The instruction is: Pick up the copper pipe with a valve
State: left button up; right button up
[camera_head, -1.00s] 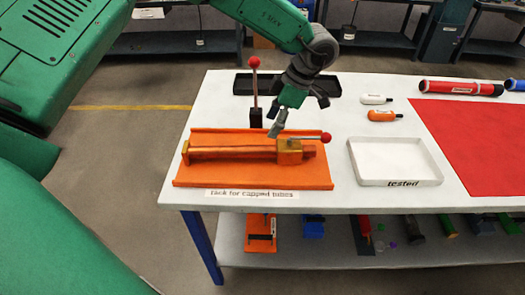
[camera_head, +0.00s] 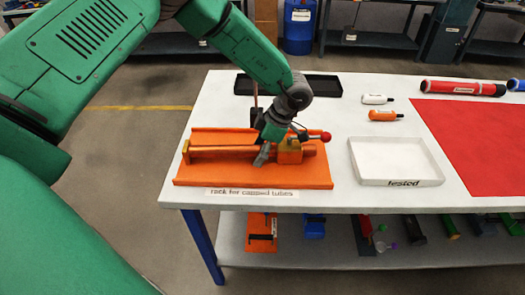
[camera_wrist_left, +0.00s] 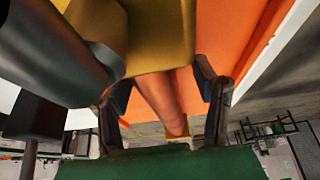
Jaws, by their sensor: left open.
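The copper pipe (camera_head: 220,153) lies along the orange rack (camera_head: 253,180) for capped tubes at the left end of the table. Its brass valve block (camera_head: 289,151) with a red-knobbed lever (camera_head: 325,136) is at the pipe's right end. My left gripper (camera_head: 264,157) is open at the pipe just left of the valve block. In the left wrist view the copper pipe (camera_wrist_left: 160,98) runs between the two open fingers (camera_wrist_left: 164,105), with the yellow valve body (camera_wrist_left: 160,35) close by. The head view hides part of the pipe behind the gripper. My right gripper is not in view.
A black tray (camera_head: 325,86) lies behind the rack. An upright lever post (camera_head: 255,105) stands behind my left gripper, partly hidden. A white tray marked "tested" (camera_head: 437,177) is right of the rack. White (camera_head: 376,99) and orange (camera_head: 385,115) bottles lie beyond it, near a red mat (camera_head: 480,140).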

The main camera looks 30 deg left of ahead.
pick_arm(q)
jog(key=shift+a, duration=0.3)
grip_shut()
jog(key=shift+a, duration=0.15)
jog(key=shift+f, duration=0.1)
